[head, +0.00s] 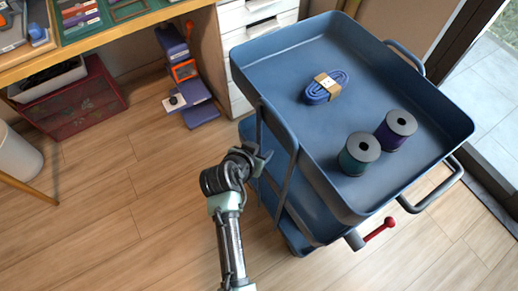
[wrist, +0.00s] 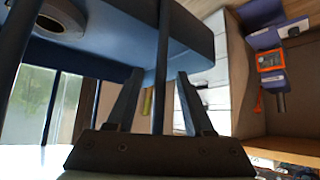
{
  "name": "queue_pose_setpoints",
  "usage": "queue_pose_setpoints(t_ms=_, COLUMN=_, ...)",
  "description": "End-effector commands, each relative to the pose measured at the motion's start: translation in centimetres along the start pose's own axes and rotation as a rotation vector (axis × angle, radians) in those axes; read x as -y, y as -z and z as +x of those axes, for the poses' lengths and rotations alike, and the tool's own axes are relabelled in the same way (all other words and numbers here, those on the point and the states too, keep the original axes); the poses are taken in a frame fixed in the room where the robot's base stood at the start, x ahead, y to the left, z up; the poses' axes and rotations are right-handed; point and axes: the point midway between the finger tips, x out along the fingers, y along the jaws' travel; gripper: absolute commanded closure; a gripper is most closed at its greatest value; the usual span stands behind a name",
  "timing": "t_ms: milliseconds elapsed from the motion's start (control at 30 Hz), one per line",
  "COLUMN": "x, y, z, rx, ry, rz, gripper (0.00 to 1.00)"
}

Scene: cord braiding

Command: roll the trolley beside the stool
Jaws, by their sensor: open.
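The blue trolley (head: 318,140) stands at the right of the head view, with a deep top tray, lower shelves and a grey push handle (head: 436,188). My gripper (head: 262,160) is at the trolley's left side, close to its upright frame bar. In the wrist view my gripper (wrist: 160,88) is open, and a dark upright bar (wrist: 162,50) shows between its two fingers. The fingers are apart from each other; I cannot tell whether either touches the bar. I cannot make out a stool in either view.
The tray holds a blue cord bundle (head: 325,87) and two spools (head: 359,154) (head: 396,129). A red lever (head: 379,229) sticks out at the trolley's front corner. White drawers (head: 252,22) stand behind, a desk (head: 110,38) at upper left. Wooden floor (head: 130,215) is clear at left.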

Motion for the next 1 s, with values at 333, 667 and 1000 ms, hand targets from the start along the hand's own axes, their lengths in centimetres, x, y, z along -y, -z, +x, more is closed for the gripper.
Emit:
queue_pose_setpoints(t_ms=333, x=0.00, y=-0.02, z=-0.03, rx=0.000, ry=0.000, rz=0.000, gripper=1.00)
queue_pose_setpoints(t_ms=667, x=0.00, y=-0.03, z=-0.03, rx=0.000, ry=0.000, rz=0.000, gripper=1.00)
queue_pose_setpoints(t_ms=1000, x=0.00, y=-0.04, z=-0.03, rx=0.001, ry=0.000, rz=0.000, gripper=1.00)
